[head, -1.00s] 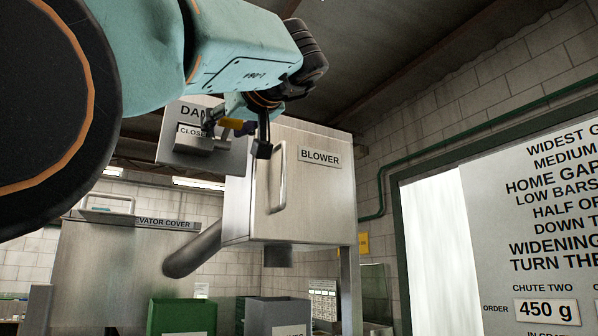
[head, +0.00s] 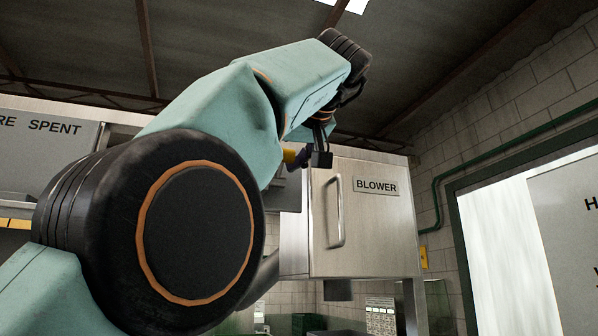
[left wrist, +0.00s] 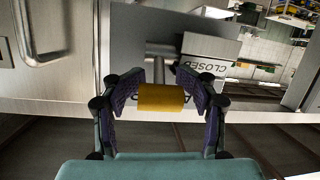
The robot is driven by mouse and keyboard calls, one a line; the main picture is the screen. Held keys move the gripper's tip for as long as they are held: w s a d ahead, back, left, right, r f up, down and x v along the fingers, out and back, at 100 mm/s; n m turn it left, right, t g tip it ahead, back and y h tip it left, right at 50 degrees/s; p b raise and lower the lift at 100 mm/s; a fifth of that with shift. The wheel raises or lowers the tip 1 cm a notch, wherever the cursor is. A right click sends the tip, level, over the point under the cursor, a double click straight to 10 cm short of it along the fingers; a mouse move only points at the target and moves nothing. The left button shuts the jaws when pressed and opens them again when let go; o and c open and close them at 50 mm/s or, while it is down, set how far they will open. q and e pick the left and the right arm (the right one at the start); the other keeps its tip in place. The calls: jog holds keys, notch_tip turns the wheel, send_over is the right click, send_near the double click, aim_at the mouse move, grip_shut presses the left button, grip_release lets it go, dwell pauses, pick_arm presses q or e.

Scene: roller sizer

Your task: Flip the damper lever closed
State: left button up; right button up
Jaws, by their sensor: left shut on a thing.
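The damper lever has a yellow grip (left wrist: 161,98) on a short metal rod. My left gripper (left wrist: 160,95) is shut on this grip, with one dark pad on each side of it. A CLOSED label (left wrist: 206,68) on a pale block sits beside the rod in the left wrist view, upside down. In the head view my left gripper (head: 308,158) is at the upper left of the blower box, with a bit of yellow beside it. My arm hides most of the grey damper plate (head: 287,194) there. My right gripper is not in view.
The steel blower box (head: 362,235) with a vertical door handle (head: 334,212) stands just right of the gripper. A grey panel reading SPENT (head: 50,135) is at the left. A green pipe (head: 437,195) runs along the brick wall at right.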

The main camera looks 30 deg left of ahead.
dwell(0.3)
pick_arm(q)
jog(key=o, duration=1.3)
jog(key=shift+d, duration=0.1)
jog(key=shift+s+f+t+y, duration=0.1)
jog(key=shift+s+t+y, duration=0.05)
jog(key=shift+t+y, duration=0.2)
